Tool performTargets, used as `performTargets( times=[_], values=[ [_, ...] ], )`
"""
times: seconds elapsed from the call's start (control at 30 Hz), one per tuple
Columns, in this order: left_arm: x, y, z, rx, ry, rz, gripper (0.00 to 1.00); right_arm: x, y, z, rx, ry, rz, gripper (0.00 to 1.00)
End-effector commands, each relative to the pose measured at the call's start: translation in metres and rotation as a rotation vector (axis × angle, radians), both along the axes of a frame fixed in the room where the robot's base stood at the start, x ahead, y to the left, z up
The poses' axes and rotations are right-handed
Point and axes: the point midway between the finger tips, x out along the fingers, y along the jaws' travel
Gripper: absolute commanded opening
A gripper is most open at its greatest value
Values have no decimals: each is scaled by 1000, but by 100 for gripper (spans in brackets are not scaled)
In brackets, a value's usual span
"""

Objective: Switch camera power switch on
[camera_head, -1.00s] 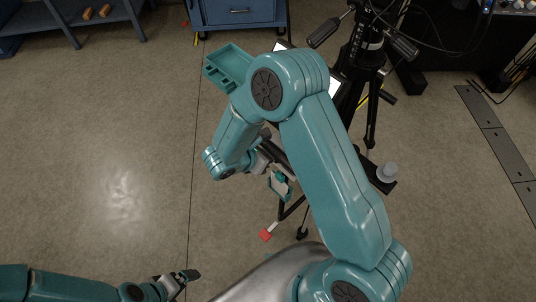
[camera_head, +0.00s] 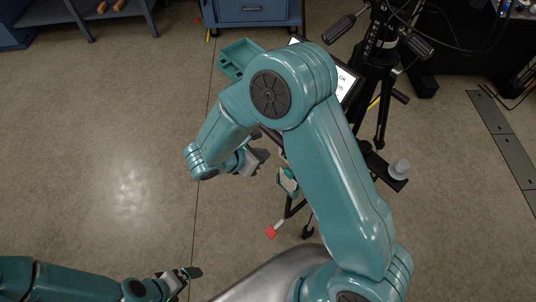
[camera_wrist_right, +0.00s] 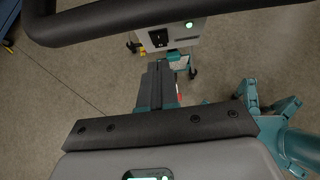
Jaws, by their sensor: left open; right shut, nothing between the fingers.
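In the right wrist view, a light grey box (camera_wrist_right: 180,36) carries a black rocker switch (camera_wrist_right: 158,38) and a lit green light (camera_wrist_right: 189,24). The rocker's position is too small to tell. My right gripper (camera_wrist_right: 171,58) is shut and empty, its tips just below the box's lower edge in the picture; contact cannot be told. In the head view my right gripper (camera_head: 262,158) is beside the tripod, and my right arm hides the box there. My left gripper (camera_head: 192,272) is open and empty, low over the floor at the bottom left.
A black tripod (camera_head: 380,60) with handles stands behind my right arm, beside a partly hidden bright screen (camera_head: 346,84). A dark bar (camera_wrist_right: 110,20) crosses the top of the wrist view. The floor at left is clear.

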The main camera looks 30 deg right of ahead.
Motion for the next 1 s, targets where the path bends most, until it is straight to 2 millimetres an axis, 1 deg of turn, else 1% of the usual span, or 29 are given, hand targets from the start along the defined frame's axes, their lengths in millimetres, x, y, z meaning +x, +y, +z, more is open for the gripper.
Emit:
performTargets(
  times=[0.1, 0.2, 0.3, 0.4, 0.87, 0.93, 0.97, 1.0],
  values=[
    [0, 0, -2, 0, 0, -1, 97, -1, 13, 18, 2, -5, 1, 0],
    [0, 0, -2, 0, 0, 0, 97, -2, 21, 30, 0, -3, 1, 0],
    [0, 0, -2, 0, 0, 0, 97, -3, 27, 38, 0, -2, -1, 0],
    [0, 0, -2, 0, 0, 0, 97, -4, 30, 42, 0, 0, -1, 0],
    [0, 0, -2, 0, 0, 0, 97, -4, 32, 43, 0, 1, -1, 0],
    [0, 0, -2, 0, 0, 0, 97, -7, 32, 38, 14, 8, -9, 0],
    [0, 0, -2, 0, 0, 0, 97, -10, 32, 32, 33, 16, -22, 0],
    [0, 0, -2, 0, 0, 0, 97, -18, 33, 20, 73, 34, -50, 0]
  ],
)
